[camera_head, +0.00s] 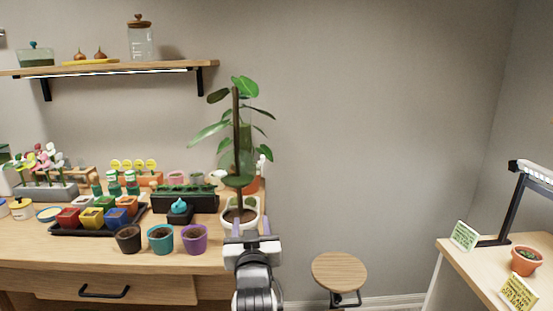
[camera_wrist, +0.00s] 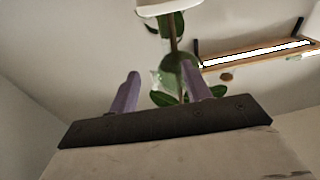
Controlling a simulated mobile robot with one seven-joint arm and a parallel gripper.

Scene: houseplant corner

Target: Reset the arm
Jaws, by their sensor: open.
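My gripper (camera_head: 252,229) stands in front of the right end of the wooden table (camera_head: 213,257) in the head view. Its two purple fingers are apart and nothing shows between them. In the wrist view, my gripper (camera_wrist: 158,90) also shows open, with the wall and parts of a plant beyond the fingers. A tall potted plant (camera_head: 238,150) with a dark pole stands just behind my gripper in the head view. Its white pot (camera_head: 228,219) is partly hidden by my gripper; I cannot tell whether they touch. The plant's leaves show in the wrist view (camera_wrist: 165,98).
Black, teal and purple pots (camera_head: 160,238) line the table's front edge. A dark tray (camera_head: 70,231) holds several coloured pots. A shelf (camera_head: 120,68) hangs above. A stool (camera_head: 339,272) stands right of the table, with a second table (camera_head: 470,262) farther right. The wall between is clear.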

